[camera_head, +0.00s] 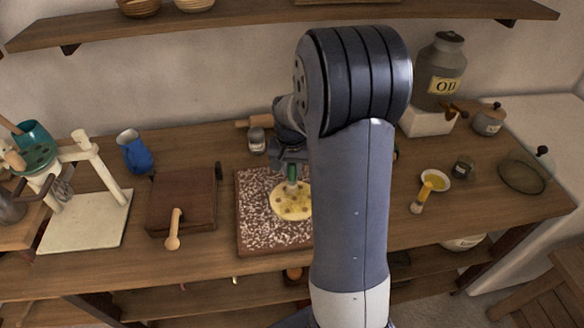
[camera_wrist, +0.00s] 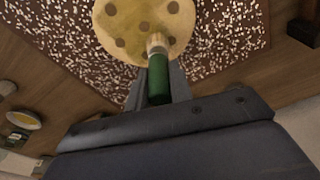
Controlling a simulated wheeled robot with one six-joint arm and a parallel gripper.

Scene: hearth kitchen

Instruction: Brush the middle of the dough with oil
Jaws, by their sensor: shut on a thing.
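The dough (camera_head: 290,207) is a pale yellow round with brown spots, lying on a dark board speckled with white (camera_head: 256,235). It also shows at the top of the wrist view (camera_wrist: 120,18). My gripper (camera_head: 291,163) is above the dough's far side, shut on a green-handled brush (camera_wrist: 158,77). The brush (camera_head: 292,173) points down, its pale bristles over the dough near its edge. I cannot tell whether they touch. My arm hides the board's right part. A small bowl of yellow oil (camera_head: 438,179) stands to the right, with a yellow-handled tool (camera_head: 420,200) leaning from it.
A large jar labelled OIL (camera_head: 441,75) stands on a white block at the back right. A small dark jar (camera_head: 463,167) and a lidded pot (camera_head: 489,119) are nearby. Left are a brown block (camera_head: 184,192), a wooden spoon (camera_head: 173,232), a blue jug (camera_head: 134,151) and a white stand (camera_head: 90,228).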

